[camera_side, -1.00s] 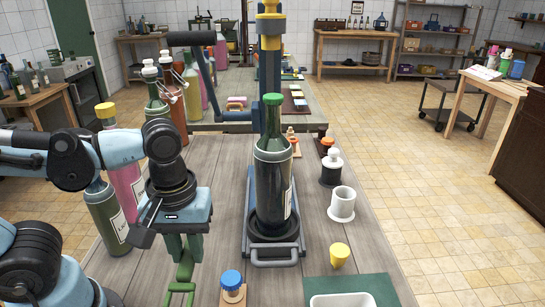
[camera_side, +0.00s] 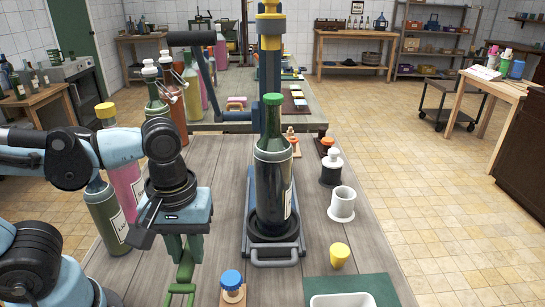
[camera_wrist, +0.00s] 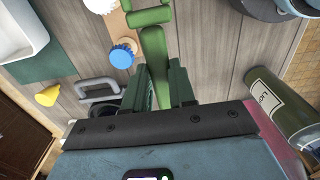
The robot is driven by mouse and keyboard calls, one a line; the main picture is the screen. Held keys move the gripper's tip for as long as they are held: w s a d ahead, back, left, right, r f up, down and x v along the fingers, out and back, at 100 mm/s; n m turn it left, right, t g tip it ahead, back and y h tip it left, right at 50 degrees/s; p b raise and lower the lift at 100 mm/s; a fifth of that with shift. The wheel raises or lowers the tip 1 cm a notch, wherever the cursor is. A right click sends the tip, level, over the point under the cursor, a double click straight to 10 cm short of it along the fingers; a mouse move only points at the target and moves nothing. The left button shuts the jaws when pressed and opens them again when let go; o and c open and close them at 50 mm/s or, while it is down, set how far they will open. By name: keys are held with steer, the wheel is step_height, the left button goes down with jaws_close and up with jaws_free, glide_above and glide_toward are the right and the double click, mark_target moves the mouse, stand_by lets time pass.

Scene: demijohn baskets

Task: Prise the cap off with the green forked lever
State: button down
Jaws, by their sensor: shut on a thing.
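A dark green bottle (camera_side: 273,190) stands upright in a black ring on a grey sled with a front handle. A green cap (camera_side: 273,99) sits on its neck. My gripper (camera_side: 183,252) is left of the bottle, pointing down, shut on the green forked lever (camera_side: 181,289). In the wrist view the lever (camera_wrist: 152,45) runs up from between the fingers (camera_wrist: 165,88) to a wider head at the top edge, which is partly cut off. The lever is apart from the bottle and low near the table. The bottle's cap is not in the wrist view.
A blue-capped piece (camera_side: 232,281) stands on a wooden block near the lever. A yellow cone (camera_side: 340,255), a white cup (camera_side: 342,204) and a white tray (camera_side: 341,300) lie to the right. A press column (camera_side: 269,60) rises behind the bottle; more bottles (camera_side: 108,218) stand left.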

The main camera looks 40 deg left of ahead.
steer(key=w+a+r+n, duration=0.4)
steer(key=a+r+n, duration=0.2)
steer(key=r+n, duration=0.4)
steer(key=w+a+r+n, duration=0.3)
steer(key=a+r+n, duration=0.2)
steer(key=r+n, duration=0.5)
steer(key=shift+m, duration=0.3)
steer(key=shift+w+d+r, duration=0.15)
steer(key=shift+w+d, duration=0.4)
steer(key=shift+w, duration=0.25)
steer(key=shift+w+d+r, duration=0.15)
steer(key=shift+w+d, duration=0.4)
steer(key=shift+w, duration=0.3)
steer(key=shift+w+d+r, duration=0.15)
steer(key=shift+w+d, duration=0.4)
steer(key=shift+w, duration=0.25)
steer(key=shift+w+d, duration=0.5)
steer(key=shift+w, duration=0.1)
steer(key=shift+f, duration=0.1)
stand_by(0.8)
steer(key=shift+s+a, duration=0.1)
steer(key=s+a, duration=0.4)
steer(key=s, duration=0.1)
steer(key=shift+s, duration=0.2)
stand_by(1.1)
